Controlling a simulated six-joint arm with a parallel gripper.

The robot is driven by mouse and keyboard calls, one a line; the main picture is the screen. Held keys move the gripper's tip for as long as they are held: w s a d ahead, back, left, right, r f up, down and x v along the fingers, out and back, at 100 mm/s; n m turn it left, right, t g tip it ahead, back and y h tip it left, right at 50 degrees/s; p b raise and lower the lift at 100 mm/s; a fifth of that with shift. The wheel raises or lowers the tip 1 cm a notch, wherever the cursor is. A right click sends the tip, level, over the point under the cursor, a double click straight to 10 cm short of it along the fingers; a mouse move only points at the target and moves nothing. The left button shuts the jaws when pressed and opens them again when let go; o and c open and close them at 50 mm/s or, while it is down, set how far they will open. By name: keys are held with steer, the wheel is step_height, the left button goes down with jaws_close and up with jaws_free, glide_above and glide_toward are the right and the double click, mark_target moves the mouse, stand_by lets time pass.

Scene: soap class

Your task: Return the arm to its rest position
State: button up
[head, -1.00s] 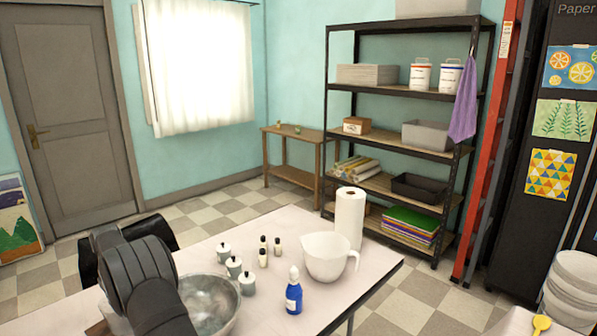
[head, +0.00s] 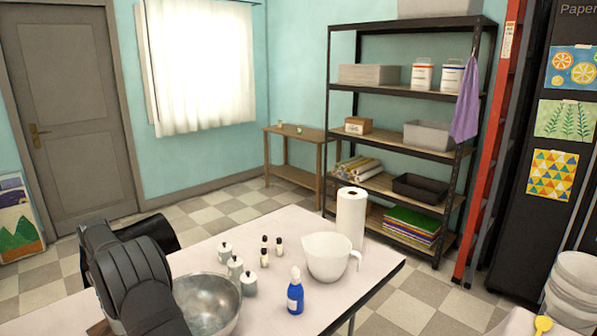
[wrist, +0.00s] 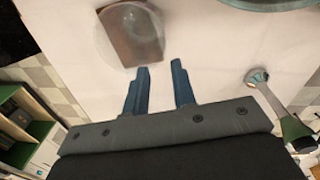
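My gripper (wrist: 160,70) shows in the wrist view with its two blue fingers apart and nothing between them. It is over the pale table (head: 260,225). Just beyond the fingertips lies a brown block (wrist: 135,38) with a clear round thing over or beside it; which one I cannot tell. In the head view my dark arm fills the lower left and overlaps the left side of a metal bowl (head: 215,297); the gripper itself is hidden there.
On the table stand a blue bottle (head: 295,297), a white jug (head: 328,257), a paper roll (head: 350,217), several small jars (head: 235,268) and small bottles (head: 265,250). The wrist view shows a long-handled tool (wrist: 270,95) right of the fingers. The table's front right is clear.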

steer(key=s+a+f+m, duration=0.1)
steer(key=s+a+m, duration=0.5)
steer(key=s, duration=0.5)
steer(key=s+a+m, duration=0.3)
steer(key=s+a, duration=0.4)
steer(key=s, duration=0.4)
steer(key=shift+t, duration=0.3)
step_height(320, 180, down, 9)
steer(key=shift+w+r, duration=0.1)
steer(key=shift+w, duration=0.05)
steer(key=shift+f, duration=0.65)
